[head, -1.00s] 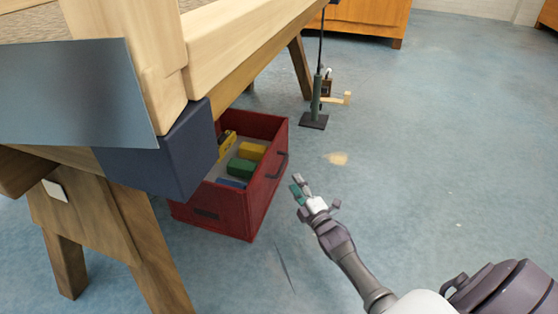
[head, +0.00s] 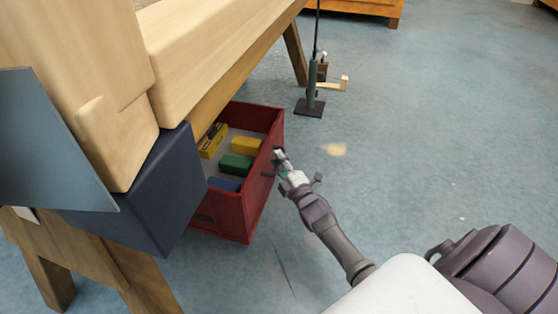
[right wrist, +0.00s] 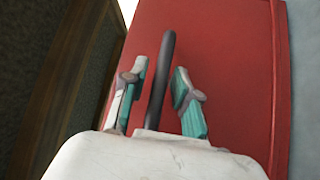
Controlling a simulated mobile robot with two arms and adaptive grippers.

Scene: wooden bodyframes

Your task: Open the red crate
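The red crate (head: 230,217) sits on the floor under the wooden bench, in the head view. Its top is uncovered, and a yellow block (head: 247,145), a green block (head: 236,164) and a blue block (head: 224,184) lie inside. My right gripper (head: 279,157) is at the crate's right face, over its dark handle. In the right wrist view the handle (right wrist: 161,80) stands between the two spread fingers, with a gap on each side. The red panel (right wrist: 225,60) lies behind it. My left gripper is not in view.
The bench (head: 215,60) and a dark blue block (head: 165,195) overhang the crate's left side. A trestle leg (head: 295,52) stands behind. A dark stand (head: 310,106) is on the floor beyond the crate. The floor to the right is clear.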

